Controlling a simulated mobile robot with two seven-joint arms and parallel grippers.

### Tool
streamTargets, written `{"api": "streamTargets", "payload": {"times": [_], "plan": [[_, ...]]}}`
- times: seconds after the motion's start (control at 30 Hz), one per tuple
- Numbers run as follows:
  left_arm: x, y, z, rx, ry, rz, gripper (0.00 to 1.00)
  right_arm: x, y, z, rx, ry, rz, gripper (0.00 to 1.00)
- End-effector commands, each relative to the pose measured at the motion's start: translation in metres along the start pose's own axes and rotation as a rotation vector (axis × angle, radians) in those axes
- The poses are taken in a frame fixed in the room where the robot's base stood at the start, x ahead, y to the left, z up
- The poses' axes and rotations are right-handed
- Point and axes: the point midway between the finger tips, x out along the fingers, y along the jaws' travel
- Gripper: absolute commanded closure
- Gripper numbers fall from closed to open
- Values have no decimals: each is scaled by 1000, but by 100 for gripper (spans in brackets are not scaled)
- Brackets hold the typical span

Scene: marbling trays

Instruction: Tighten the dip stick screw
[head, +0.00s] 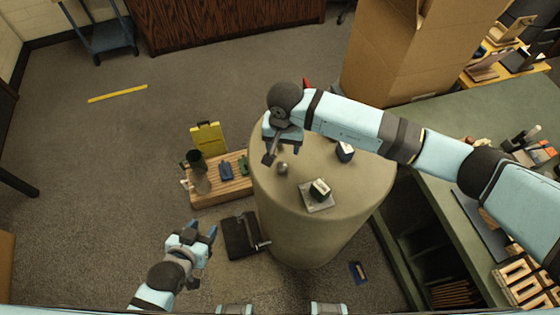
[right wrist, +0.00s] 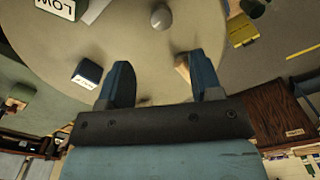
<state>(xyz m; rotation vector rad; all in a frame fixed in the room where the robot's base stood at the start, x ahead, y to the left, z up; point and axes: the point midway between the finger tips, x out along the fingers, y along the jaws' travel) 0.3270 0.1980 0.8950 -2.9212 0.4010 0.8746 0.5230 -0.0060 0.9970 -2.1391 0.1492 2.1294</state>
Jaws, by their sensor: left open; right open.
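I cannot pick out a dip stick screw with certainty. A small grey rounded piece (head: 282,168) stands on the beige round-topped stand (head: 285,205); it shows as a grey ball-like knob (right wrist: 162,18) in the right wrist view. My right gripper (head: 283,153) is open and empty above the stand top, beside this piece in the head view. In the right wrist view its fingers (right wrist: 158,65) are spread, with the knob beyond them. A small tan piece (right wrist: 182,68) shows partly behind one finger. My left gripper (head: 203,235) is open and empty, left of the stand.
A green-and-white block (head: 320,188) on a grey plate (head: 317,204) and a blue-and-white block (head: 345,152) stand on the stand top. A wooden crate (head: 222,191) with tools and a black case (head: 241,236) lie left. A green bench (head: 480,115) is at right.

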Motion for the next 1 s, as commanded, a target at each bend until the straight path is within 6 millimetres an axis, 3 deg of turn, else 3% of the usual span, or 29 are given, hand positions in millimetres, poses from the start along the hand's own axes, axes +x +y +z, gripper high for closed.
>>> {"api": "streamTargets", "payload": {"times": [0.3, 0.5, 0.93, 1.0], "plan": [[-10, -3, -13, 0, 0, -8, 54, 67, -2, 2, 4, -7, -3, 41], [-13, -3, -15, -2, -1, -10, 54, 95, -2, 1, 3, -4, -4, 41], [-14, -3, -14, -3, -3, -12, 54, 107, -1, 1, 2, -2, -4, 41], [-14, -3, -14, -3, -3, -12, 54, 107, -1, 1, 2, -2, -4, 55]]}}
